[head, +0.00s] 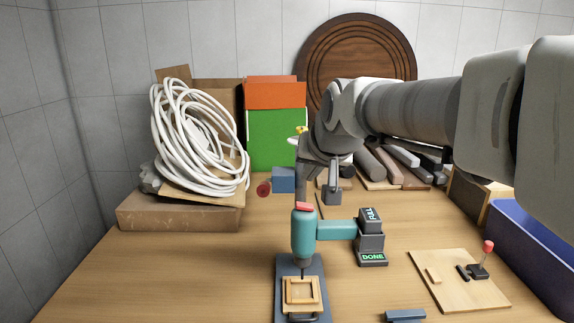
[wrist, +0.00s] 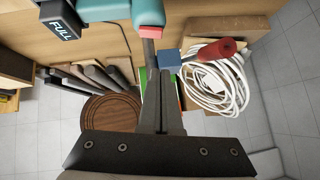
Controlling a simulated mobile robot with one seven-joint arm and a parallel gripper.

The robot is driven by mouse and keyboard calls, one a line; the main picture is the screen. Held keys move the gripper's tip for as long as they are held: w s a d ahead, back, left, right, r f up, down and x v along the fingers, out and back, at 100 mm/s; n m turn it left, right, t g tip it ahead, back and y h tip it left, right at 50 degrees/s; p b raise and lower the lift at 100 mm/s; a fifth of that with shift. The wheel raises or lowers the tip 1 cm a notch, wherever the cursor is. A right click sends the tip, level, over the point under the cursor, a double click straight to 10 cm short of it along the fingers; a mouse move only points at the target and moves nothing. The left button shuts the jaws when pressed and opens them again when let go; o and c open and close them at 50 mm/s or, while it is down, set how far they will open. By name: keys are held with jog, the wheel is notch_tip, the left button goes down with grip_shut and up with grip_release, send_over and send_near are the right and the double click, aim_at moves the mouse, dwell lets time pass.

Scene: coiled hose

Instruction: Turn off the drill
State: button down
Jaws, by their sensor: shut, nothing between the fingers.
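The drill (head: 303,235) is a teal upright body with a red button (head: 304,207) on its top, and it stands over a blue-grey base (head: 287,268). A wooden square frame (head: 302,291) lies under its bit. A teal arm joins it to a dark box marked FULL, above a lit green DONE panel (head: 372,259). My gripper (head: 301,197) is shut and empty, pointing down, with its tips at the red button. In the wrist view the tips also meet the red button (wrist: 147,28); whether they touch or press it I cannot tell.
A coiled white hose (head: 195,140) leans on boxes at the left. A blue block with a red knob (head: 264,189) stands behind the drill. A wooden board (head: 455,280) with a red-tipped lever and a blue bin (head: 535,245) are at the right. The front left table is clear.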

aim_at(297, 203)
jog(key=w+f, duration=0.2)
jog(key=f, duration=0.1)
jog(key=w+a+f, duration=0.1)
jog(key=f, duration=0.1)
jog(key=shift+a+f, duration=0.25)
jog(key=shift+f, duration=0.6)
jog(key=shift+s+f, duration=0.1)
jog(key=shift+a+f+b, duration=0.2)
jog(key=shift+f+b, duration=0.3)
jog(key=shift+b, duration=0.35)
jog(key=shift+r, duration=0.25)
jog(key=shift+d, duration=0.15)
jog(key=shift+d+r+p, duration=0.2)
jog(key=shift+d+p, duration=0.15)
jog(key=shift+d, duration=0.3)
